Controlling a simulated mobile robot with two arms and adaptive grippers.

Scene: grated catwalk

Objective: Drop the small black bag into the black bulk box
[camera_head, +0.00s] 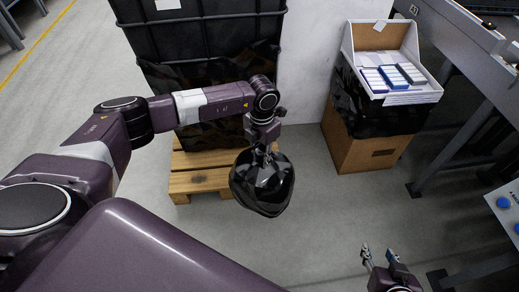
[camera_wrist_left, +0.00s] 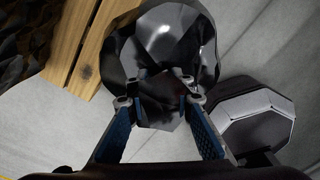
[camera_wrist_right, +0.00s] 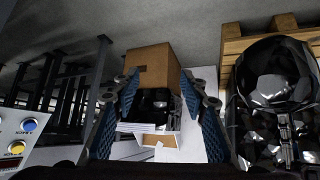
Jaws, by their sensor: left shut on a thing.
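The small black bag (camera_head: 262,185) is a shiny, rounded bundle. It hangs from my left gripper (camera_head: 264,149) in front of the wooden pallet. In the left wrist view, the fingers of my left gripper (camera_wrist_left: 158,98) are closed on the gathered neck of the bag (camera_wrist_left: 165,40). The black bulk box (camera_head: 200,40) stands on the pallet at the top; my left arm hides part of its front, and its inside is not clear. My right gripper (camera_head: 380,254) is open and empty at the lower right. The bag also shows in the right wrist view (camera_wrist_right: 275,70).
The wooden pallet (camera_head: 205,182) sticks out below the bulk box. A cardboard box (camera_head: 365,155) with a black liner and an open white carton (camera_head: 398,85) stands to the right. A metal frame (camera_head: 455,150) and a button panel (camera_head: 507,210) edge the right. Grey floor (camera_head: 310,230) is clear between.

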